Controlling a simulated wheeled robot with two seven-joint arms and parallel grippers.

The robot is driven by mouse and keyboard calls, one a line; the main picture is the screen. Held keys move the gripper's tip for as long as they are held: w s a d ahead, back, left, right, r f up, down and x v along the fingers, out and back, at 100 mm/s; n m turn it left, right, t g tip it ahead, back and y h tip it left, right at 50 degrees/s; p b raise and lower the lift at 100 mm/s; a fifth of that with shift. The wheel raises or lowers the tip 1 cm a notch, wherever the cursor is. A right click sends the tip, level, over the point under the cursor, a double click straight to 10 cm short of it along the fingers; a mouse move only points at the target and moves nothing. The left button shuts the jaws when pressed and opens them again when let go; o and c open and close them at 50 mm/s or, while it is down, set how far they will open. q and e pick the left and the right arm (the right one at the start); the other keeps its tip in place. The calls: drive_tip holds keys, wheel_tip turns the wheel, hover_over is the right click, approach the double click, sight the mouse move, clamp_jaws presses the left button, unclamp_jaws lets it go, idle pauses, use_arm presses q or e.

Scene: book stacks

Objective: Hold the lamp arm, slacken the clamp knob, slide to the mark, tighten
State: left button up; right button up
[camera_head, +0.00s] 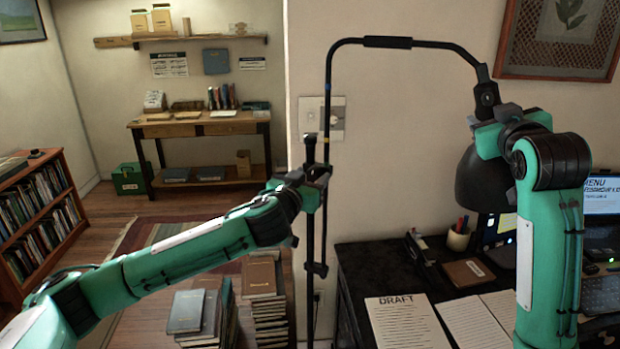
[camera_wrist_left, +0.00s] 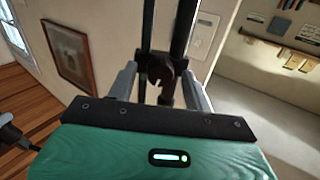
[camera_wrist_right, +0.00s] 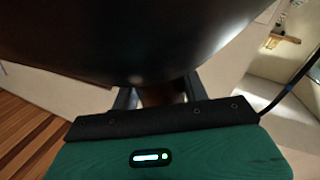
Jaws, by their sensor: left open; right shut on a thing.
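The black floor lamp has an upright pole (camera_head: 326,120), an arched arm with a thicker sleeve (camera_head: 388,42), and a dark shade (camera_head: 470,185) at right. A small blue band (camera_head: 327,88) shows on the upper pole. My left gripper (camera_head: 318,178) is at the pole's dark clamp. In the left wrist view, its open fingers (camera_wrist_left: 160,88) stand either side of the clamp and knob (camera_wrist_left: 160,78). My right gripper (camera_head: 482,122) is shut on the lamp head, above the shade. The shade (camera_wrist_right: 140,40) fills the top of the right wrist view, and the gripped spot is mostly hidden.
A dark desk (camera_head: 365,270) at right carries a DRAFT sheet (camera_head: 405,322), a pen cup (camera_head: 458,238) and a screen (camera_head: 602,195). Book stacks (camera_head: 262,280) stand on the floor below my left arm. A bookcase (camera_head: 40,215) is at far left. A wall lies behind the pole.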

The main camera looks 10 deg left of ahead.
use_arm(q)
drive_tip(key=shift+w, duration=0.1)
use_arm(e)
drive_tip(key=shift+r, duration=0.1)
use_arm(q)
drive_tip(key=c, duration=1)
drive_tip(key=shift+o, duration=0.2)
